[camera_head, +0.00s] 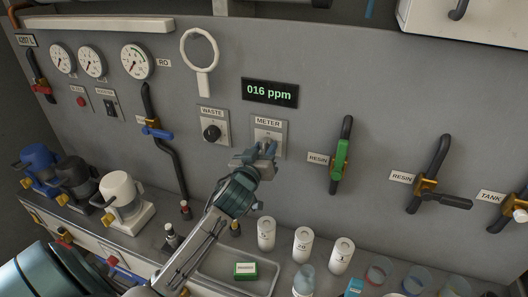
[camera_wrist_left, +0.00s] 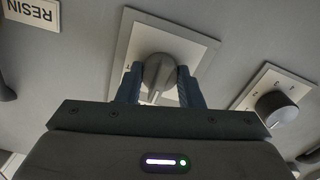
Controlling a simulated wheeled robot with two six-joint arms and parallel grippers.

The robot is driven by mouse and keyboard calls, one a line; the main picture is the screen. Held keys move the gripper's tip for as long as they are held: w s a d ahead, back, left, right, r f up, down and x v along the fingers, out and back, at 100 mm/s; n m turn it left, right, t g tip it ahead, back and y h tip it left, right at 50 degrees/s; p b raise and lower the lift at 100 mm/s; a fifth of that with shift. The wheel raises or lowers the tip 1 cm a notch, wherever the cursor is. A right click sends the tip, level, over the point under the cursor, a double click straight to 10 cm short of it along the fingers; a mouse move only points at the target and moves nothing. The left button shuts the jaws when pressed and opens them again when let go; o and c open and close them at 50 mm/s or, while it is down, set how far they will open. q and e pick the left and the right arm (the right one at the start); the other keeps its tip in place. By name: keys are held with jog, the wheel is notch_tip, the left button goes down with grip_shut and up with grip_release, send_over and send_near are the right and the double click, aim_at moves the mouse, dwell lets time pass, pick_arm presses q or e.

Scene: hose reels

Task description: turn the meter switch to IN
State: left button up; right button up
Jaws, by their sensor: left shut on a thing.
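The meter switch is a grey knob on a light square plate (camera_head: 278,126) on the grey wall panel, under the label METER. In the left wrist view the meter knob (camera_wrist_left: 158,72) sits between the two blue fingers of my left gripper (camera_wrist_left: 158,88), which is shut on it. In the head view my left gripper (camera_head: 262,153) reaches up to the plate and covers most of the knob. The fingers hide most of the plate's markings, so I cannot tell which one the knob points to. My right gripper is not in view.
The waste switch (camera_head: 211,133) is just left of the meter plate. A display (camera_head: 270,92) above reads 016 ppm. A green-handled valve (camera_head: 340,160) stands to the right. White bottles (camera_head: 266,233) and a tray (camera_head: 212,268) sit on the counter below.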

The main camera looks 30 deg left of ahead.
pick_arm(q)
jog(key=shift+f, duration=0.15)
dwell(0.4)
jog(key=o, duration=1)
jog(key=shift+s, duration=0.1)
jog(key=shift+c, duration=0.2)
jog(key=shift+s+d, duration=0.1)
jog(key=shift+s, duration=0.2)
jog(key=b+v, duration=0.3)
jog(key=v, duration=0.7)
jog(key=shift+b, duration=0.3)
jog(key=shift+s, duration=0.15)
